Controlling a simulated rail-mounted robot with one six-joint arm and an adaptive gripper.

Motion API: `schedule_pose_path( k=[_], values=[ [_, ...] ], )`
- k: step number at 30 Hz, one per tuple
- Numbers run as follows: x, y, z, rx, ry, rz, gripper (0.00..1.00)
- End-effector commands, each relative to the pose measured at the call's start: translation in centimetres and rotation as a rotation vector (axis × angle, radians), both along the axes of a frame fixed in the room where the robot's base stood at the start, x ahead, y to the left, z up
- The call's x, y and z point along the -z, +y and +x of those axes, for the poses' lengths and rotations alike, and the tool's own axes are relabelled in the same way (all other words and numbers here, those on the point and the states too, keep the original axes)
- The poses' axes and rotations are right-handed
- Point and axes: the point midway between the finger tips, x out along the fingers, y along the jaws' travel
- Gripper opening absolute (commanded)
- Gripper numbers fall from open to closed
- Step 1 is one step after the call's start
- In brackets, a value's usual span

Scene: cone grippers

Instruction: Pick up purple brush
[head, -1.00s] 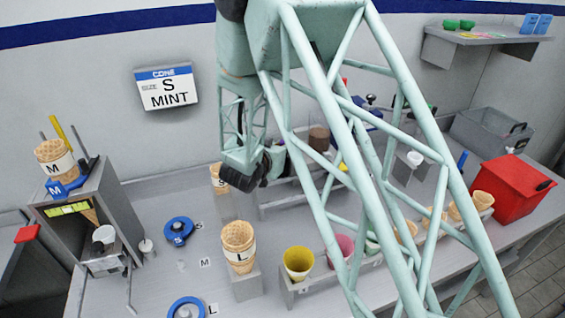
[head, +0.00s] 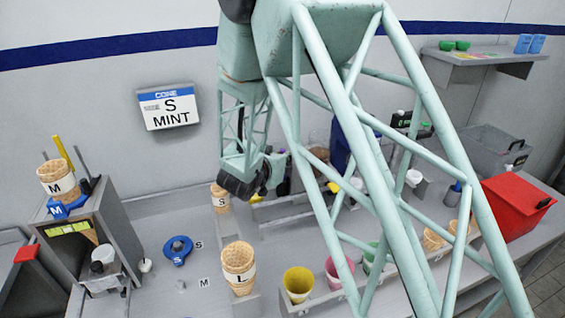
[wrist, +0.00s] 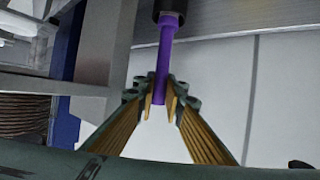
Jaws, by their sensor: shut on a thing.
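The purple brush (wrist: 166,62) shows in the wrist view as a straight purple handle running up from between my fingertips to a dark end at the top edge. My gripper (wrist: 161,97) is shut on the lower part of this handle. The brush's far end is cut off by the frame. In the head view my wrist (head: 245,180) hangs over the back of the counter, left of centre. My fingers and the brush cannot be made out there.
Cones stand at left on a grey dispenser (head: 115,220) and on blocks at the front. Yellow (head: 298,283) and pink (head: 338,270) cups stand in a front rack. A red box (head: 515,208) is at right. Counter space around the blue ring (head: 178,250) is mostly clear.

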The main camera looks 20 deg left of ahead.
Motion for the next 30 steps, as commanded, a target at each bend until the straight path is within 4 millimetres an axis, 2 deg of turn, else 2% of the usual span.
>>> schedule_pose_path(
  k=[1,12,18,24,30],
  values=[
    [-1.1,0.0,0.0,0.0,-0.002,0.003,0.01],
    [-7.8,0.0,0.0,0.0,-0.002,0.003,0.01],
    [-10.8,0.0,0.0,0.0,-0.001,0.003,0.01],
    [-12.9,0.0,0.0,0.001,-0.001,0.002,0.01],
    [-13.7,0.0,0.0,0.0,0.0,0.001,0.01]
  ],
)
